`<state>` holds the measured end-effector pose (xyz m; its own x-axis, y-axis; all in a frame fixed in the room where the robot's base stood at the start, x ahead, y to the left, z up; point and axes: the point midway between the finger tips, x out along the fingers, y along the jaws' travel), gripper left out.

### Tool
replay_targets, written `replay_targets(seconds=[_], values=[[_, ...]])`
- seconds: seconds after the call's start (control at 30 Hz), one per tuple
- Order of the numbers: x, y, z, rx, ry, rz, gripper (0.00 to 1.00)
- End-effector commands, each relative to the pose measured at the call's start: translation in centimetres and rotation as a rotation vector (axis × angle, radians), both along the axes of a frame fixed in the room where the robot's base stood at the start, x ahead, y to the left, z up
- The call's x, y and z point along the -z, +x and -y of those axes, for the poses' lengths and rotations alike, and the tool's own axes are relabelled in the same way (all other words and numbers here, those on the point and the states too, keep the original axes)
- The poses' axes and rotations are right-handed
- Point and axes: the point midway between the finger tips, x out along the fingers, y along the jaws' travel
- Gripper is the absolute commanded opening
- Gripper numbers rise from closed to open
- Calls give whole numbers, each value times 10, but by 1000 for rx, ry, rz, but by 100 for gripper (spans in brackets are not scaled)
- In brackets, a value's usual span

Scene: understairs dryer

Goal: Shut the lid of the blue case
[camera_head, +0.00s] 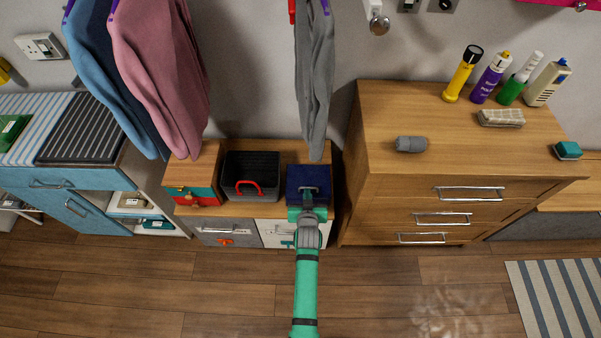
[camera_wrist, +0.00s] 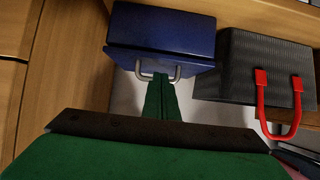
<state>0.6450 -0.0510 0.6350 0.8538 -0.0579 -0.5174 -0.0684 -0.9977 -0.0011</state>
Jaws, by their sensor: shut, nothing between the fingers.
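The blue case (camera_head: 296,173) sits at the right end of the low wooden unit. It also shows in the wrist view (camera_wrist: 165,30), with a grey metal handle (camera_wrist: 179,73) on one side. A line runs across the case near the handle, but I cannot tell whether the lid is fully down. My gripper (camera_head: 308,196) is at the handle side of the case. In the wrist view its green fingers (camera_wrist: 161,80) are together with nothing between them, and their tips overlap the handle. I cannot tell whether they touch it.
A black ribbed crate (camera_head: 262,164) with a red handle stands beside the case. A red, teal and wooden box (camera_head: 193,174) is left of that. The tall wooden chest (camera_head: 375,180) is close on the right. A grey garment (camera_head: 315,90) hangs just above the case.

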Motion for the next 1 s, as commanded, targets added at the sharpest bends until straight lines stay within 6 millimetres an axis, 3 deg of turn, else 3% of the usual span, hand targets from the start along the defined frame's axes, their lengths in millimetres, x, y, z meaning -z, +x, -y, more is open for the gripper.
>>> replay_targets(seconds=[0.63, 0.77, 0.9, 1.0], values=[[0, -1, 9, 14, -2, 3, 0], [-12, -3, 8, 12, -2, 3, 0], [-36, -7, 7, 11, -2, 3, 0], [-36, -26, 4, 9, -1, -3, 0]])
